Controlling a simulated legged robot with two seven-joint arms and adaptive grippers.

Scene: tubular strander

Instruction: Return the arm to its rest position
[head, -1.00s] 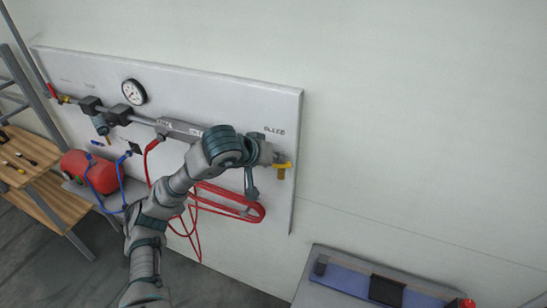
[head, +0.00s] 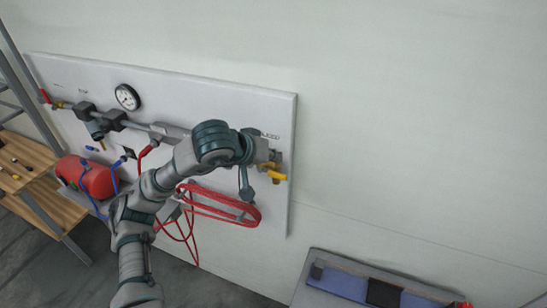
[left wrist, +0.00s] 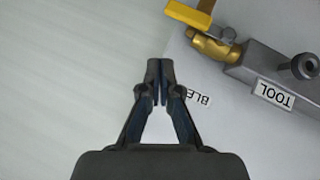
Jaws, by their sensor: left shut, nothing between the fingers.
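My left arm reaches up from the bottom of the head view across the wall panel (head: 275,110). Its wrist end is in front of the panel's right part, close to the yellow-handled bleed valve (head: 277,177). In the left wrist view, my left gripper (left wrist: 160,72) is shut and empty. Its fingertips are in front of the panel's edge, beside the partly covered bleed label (left wrist: 198,97). The yellow valve handle (left wrist: 190,15) and its brass body (left wrist: 212,46) show up and to the right, apart from the fingers. My right gripper is not in view.
A coiled red hose (head: 225,208) hangs below my forearm. A gauge (head: 127,97), a pipe with fittings and a red tank (head: 88,177) are at left, with wooden shelving (head: 25,160). A grey-blue bench (head: 340,280) stands lower right. The wall at right is bare.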

